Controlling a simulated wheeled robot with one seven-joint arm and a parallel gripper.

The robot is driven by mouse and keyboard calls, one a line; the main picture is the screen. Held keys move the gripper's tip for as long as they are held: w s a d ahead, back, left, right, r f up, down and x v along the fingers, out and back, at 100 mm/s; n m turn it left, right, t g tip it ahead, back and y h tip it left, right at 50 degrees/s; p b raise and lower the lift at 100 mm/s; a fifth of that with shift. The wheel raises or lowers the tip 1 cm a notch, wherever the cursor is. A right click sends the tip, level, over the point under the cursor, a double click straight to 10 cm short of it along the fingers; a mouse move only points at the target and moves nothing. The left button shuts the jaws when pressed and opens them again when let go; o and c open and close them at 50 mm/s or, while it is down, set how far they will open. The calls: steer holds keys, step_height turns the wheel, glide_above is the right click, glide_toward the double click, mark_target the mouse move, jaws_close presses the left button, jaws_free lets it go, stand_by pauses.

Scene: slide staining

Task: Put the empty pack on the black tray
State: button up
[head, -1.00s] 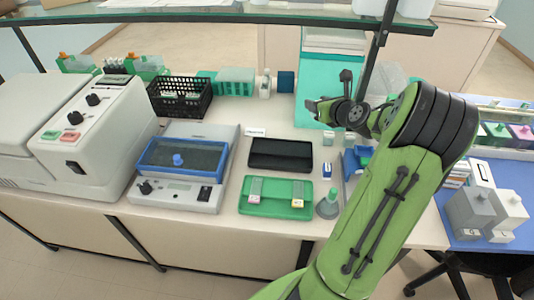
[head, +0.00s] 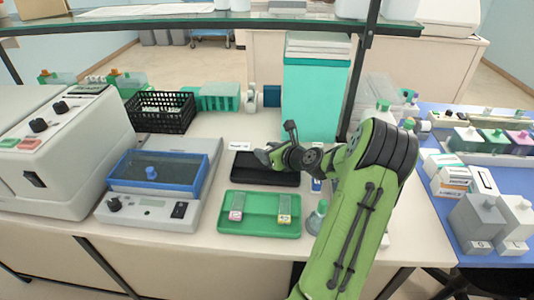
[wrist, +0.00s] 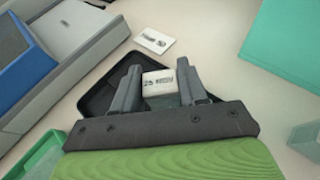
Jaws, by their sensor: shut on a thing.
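The black tray (head: 262,178) lies flat on the bench behind the green tray; it also shows in the wrist view (wrist: 98,98), partly hidden by my gripper. My gripper (head: 266,155) is over the black tray. In the wrist view my gripper (wrist: 160,78) is shut on a small white pack (wrist: 158,85) with dark print, held between the two fingers. The pack appears above the tray; I cannot tell its exact height. In the head view the gripper hides it.
The green tray (head: 260,228) with two slide-like items is in front. A blue-lidded device (head: 155,171) stands left, a black basket (head: 160,126) behind it. A white card (wrist: 154,40) lies behind the tray. A teal block (head: 310,105) stands back right. The glass shelf (head: 210,20) spans above.

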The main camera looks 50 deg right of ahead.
steer(key=o, duration=1.1)
steer(key=shift+c, duration=0.2)
